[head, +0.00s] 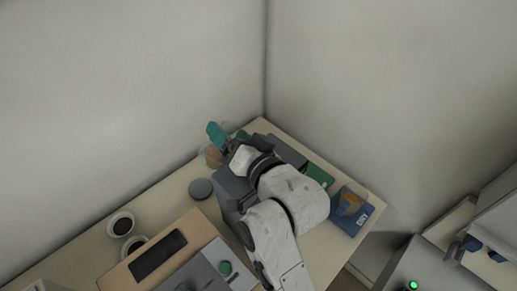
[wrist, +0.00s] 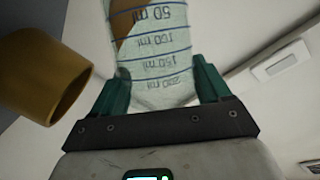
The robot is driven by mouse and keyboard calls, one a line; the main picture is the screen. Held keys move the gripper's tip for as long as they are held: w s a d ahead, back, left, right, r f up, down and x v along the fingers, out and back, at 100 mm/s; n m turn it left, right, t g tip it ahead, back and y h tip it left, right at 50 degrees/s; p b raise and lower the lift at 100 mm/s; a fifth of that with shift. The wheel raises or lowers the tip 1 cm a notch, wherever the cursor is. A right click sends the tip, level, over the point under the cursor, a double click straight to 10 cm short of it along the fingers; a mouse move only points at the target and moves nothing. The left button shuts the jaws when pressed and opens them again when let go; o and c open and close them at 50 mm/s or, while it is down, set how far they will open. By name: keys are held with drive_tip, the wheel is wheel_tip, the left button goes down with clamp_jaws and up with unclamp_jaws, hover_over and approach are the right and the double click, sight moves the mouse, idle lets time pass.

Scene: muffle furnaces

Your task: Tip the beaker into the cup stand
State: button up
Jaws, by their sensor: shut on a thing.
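My gripper (wrist: 162,88) is shut on a clear beaker (wrist: 152,50) with blue volume rings and ml marks. The beaker is between the green fingers in the wrist view, its marks reading upside down. Something brown shows in or through its upper part in that view. A brown, open-ended hollow cylinder (wrist: 45,80) is close to the left of the beaker, apart from it. In the head view my teal fingers (head: 217,135) are at the far end of the table, beside a hazy brownish shape (head: 212,156). I cannot tell for sure which thing is the cup stand.
The table (head: 172,200) runs along the wall corner. A grey round disc (head: 201,189), two white cups with dark contents (head: 121,225) and a tan board with a dark panel (head: 158,256) are at left.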

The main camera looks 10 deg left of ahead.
drive_tip(key=shift+w+d+r+m+y, duration=0.15)
drive_tip(key=shift+r+m+y, duration=0.1)
drive_tip(key=shift+m, duration=0.35)
drive_tip(key=shift+s+d+r+m+y, duration=0.1)
drive_tip(key=shift+r+m+y, duration=0.1)
drive_tip(key=shift+m, duration=0.4)
idle(1.1)
drive_tip(key=shift+w+m+t, duration=0.1)
drive_tip(key=shift+m+t, duration=0.2)
drive_tip(key=shift+d+r+m, duration=0.15)
drive_tip(key=shift+m, duration=0.25)
idle(0.4)
drive_tip(key=shift+w+d+r+m+y, duration=0.1)
drive_tip(key=shift+m+y, duration=0.15)
drive_tip(key=shift+m, duration=0.15)
drive_tip(key=shift+t, duration=0.4)
drive_tip(key=shift+d+r+m, duration=0.1)
drive_tip(key=shift+m, duration=0.3)
drive_tip(key=shift+w+d+m, duration=0.1)
drive_tip(key=shift+d+m, duration=0.05)
drive_tip(key=shift+m, duration=0.45)
drive_tip(key=shift+d+r, duration=0.1)
idle(0.4)
